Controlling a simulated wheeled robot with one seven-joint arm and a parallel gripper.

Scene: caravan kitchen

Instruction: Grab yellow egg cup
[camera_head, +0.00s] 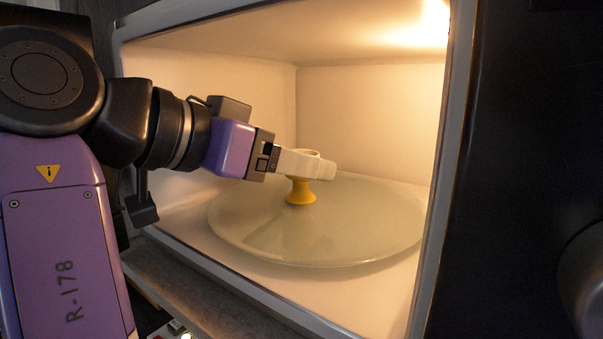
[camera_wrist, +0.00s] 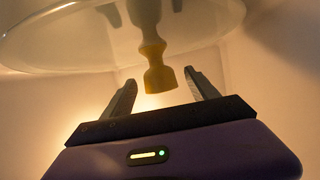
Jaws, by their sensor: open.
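The yellow egg cup (camera_head: 300,193) stands upright on the glass turntable (camera_head: 250,238) inside a lit microwave-like box. Its flared foot and stem show in the head view; my gripper's pale finger hides its upper part. My gripper (camera_head: 307,165) reaches in from the left, level with the top of the cup. In the wrist view the yellow egg cup (camera_wrist: 158,78) shows between the two open fingers of my gripper (camera_wrist: 160,78), with a visible gap on each side. I cannot tell how far the fingertips reach past it.
The box's frame (camera_head: 452,150) borders the opening at right, and its lower edge (camera_head: 235,285) runs below my arm. Walls enclose the back and left side. The turntable is otherwise bare, with free room right of the cup.

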